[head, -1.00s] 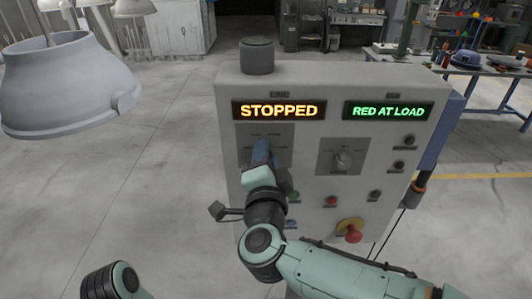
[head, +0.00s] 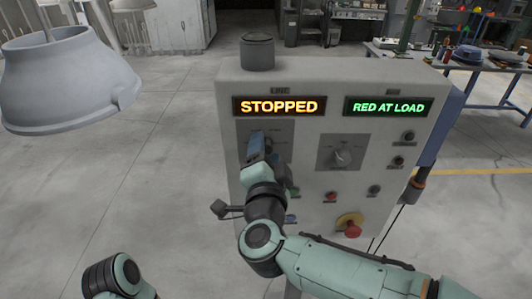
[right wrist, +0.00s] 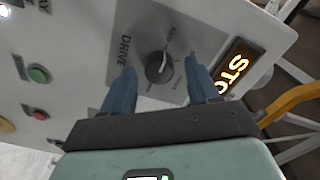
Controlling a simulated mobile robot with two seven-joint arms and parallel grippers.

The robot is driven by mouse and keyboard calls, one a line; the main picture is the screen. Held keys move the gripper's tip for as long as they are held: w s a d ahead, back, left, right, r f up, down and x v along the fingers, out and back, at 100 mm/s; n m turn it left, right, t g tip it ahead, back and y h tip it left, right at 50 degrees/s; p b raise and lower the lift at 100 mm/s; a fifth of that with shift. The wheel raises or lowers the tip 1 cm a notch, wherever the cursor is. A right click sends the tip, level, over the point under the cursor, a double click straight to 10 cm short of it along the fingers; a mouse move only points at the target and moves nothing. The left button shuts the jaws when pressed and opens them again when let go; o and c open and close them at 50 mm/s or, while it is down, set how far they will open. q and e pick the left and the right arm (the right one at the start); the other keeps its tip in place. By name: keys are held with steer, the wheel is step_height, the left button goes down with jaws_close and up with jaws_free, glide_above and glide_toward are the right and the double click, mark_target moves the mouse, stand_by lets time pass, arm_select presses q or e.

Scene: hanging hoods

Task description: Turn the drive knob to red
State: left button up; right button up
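The drive knob (right wrist: 158,66) is a dark round knob with a pale pointer line, on a grey plate lettered DRIVE in the right wrist view. The pointer faces the upper part of the plate; the small lettering there is hard to read. My right gripper (right wrist: 161,84) has its two blue fingers spread, one on each side of the knob, with gaps showing. In the head view my right gripper (head: 256,146) is in front of the drive plate (head: 282,134) and hides the knob. My left gripper is out of view; only part of that arm shows at lower left.
The control box (head: 320,82) has an amber STOPPED display (head: 279,106) and a green RED AT LOAD display (head: 388,107). A second knob (head: 342,157), several buttons and a red mushroom button (head: 350,229) are to the right. A grey hood (head: 62,80) hangs at left.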

steer(key=shift+s, duration=0.1)
steer(key=shift+s, duration=0.35)
arm_select(q)
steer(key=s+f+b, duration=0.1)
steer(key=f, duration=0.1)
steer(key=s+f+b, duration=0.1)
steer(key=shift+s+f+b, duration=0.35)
steer(key=shift+b, duration=0.05)
arm_select(e)
steer(key=s, duration=1.2)
steer(key=shift+s, duration=0.25)
